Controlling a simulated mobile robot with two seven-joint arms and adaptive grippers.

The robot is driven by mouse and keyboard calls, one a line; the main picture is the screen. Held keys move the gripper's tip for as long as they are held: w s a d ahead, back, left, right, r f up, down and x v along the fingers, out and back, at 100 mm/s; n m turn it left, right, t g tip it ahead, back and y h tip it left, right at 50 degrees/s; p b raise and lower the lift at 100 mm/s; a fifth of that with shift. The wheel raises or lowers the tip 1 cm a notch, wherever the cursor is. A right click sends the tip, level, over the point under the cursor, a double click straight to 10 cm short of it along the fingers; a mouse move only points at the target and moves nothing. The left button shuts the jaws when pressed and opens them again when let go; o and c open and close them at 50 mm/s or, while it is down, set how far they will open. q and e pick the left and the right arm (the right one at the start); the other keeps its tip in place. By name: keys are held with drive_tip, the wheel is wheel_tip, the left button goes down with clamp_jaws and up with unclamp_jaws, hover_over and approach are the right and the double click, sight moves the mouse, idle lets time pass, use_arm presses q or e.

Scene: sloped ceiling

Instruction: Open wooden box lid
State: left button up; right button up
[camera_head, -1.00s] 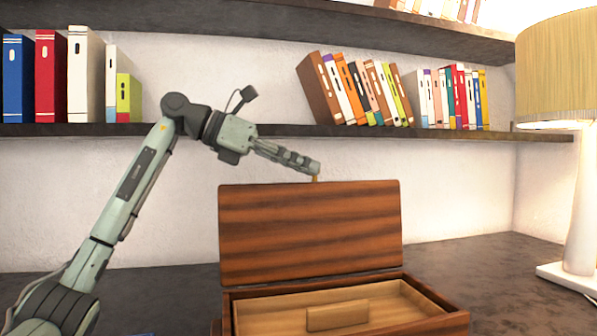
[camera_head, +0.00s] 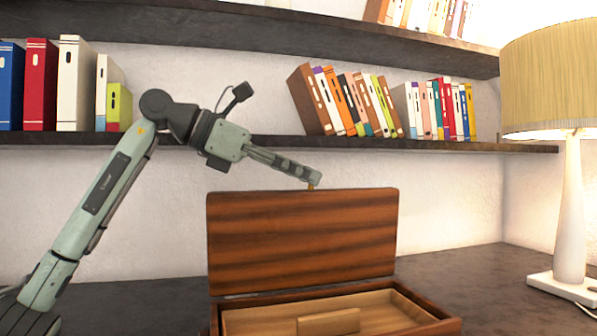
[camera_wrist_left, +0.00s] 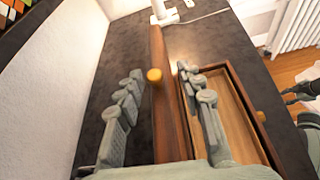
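The wooden box (camera_head: 432,327) stands on the dark table, with its striped lid (camera_head: 300,240) raised about upright at the back. A lighter inner tray (camera_head: 385,308) shows in the open box. My left gripper (camera_head: 315,180) is at the top edge of the lid, near a small knob there. In the left wrist view, the lid (camera_wrist_left: 160,115) stands edge-on between my two spread fingers, with a gap on each side. The round knob (camera_wrist_left: 154,75) is on the lid's edge between them.
A lamp (camera_head: 560,90) stands on the table at the right. Books lean on the shelf (camera_head: 420,146) above the box, and binders (camera_head: 75,85) stand at the left. The wall is close behind the lid.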

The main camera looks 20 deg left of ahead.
use_arm(q)
drive_tip(key=v, duration=1.2)
drive_tip(key=shift+s, duration=0.1)
